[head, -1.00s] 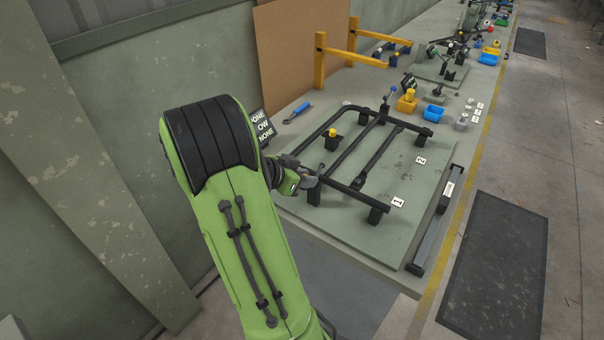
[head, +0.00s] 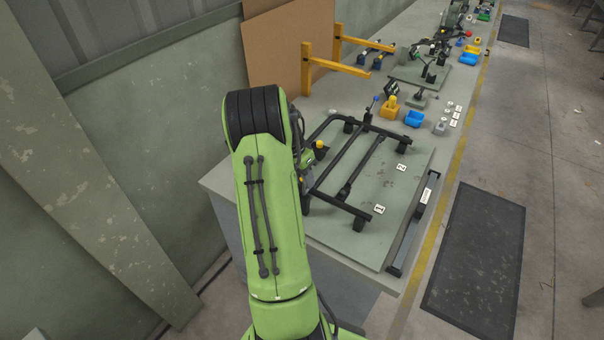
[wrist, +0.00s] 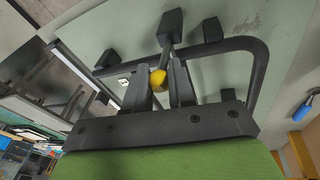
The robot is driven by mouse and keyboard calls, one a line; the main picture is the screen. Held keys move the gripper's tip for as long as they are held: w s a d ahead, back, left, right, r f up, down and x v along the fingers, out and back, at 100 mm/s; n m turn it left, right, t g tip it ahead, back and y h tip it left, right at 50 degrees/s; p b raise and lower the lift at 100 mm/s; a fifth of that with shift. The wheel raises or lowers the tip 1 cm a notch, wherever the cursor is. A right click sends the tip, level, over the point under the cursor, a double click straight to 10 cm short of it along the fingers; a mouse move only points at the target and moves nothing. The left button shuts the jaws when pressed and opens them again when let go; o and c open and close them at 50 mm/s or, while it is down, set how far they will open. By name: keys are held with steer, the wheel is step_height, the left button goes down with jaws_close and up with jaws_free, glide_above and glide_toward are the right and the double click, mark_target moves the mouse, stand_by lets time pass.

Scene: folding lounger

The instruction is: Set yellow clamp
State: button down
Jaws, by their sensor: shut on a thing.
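The yellow clamp's knob (head: 320,145) shows just right of my arm in the head view, beside the left rail of the black tubular frame (head: 372,168). In the wrist view the yellow knob (wrist: 157,79) sits between my two dark fingers, by a dark lever that leads to a black block (wrist: 171,24). My gripper (wrist: 166,74) is shut on the yellow clamp. In the head view my arm hides most of the gripper and the clamp's base. The frame's tube (wrist: 262,70) also shows in the wrist view, close around my fingers.
The frame lies over a green-grey plate (head: 395,200) with white number labels. A blue-topped clamp (head: 375,103) stands at its far side. Beyond are a yellow holder (head: 390,108), a blue bin (head: 414,119) and yellow brackets (head: 340,62). A dark rail (head: 412,225) lies along the right edge.

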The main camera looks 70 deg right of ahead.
steer(key=shift+d, duration=0.15)
stand_by(0.4)
steer(key=c, duration=1)
jaws_free()
steer(key=v, duration=0.5)
steer(key=p+v, duration=0.1)
steer(key=v, duration=0.4)
steer(key=p+v, duration=0.1)
steer(key=v, duration=0.4)
steer(key=shift+d+r, duration=0.25)
steer(key=shift+r, duration=0.15)
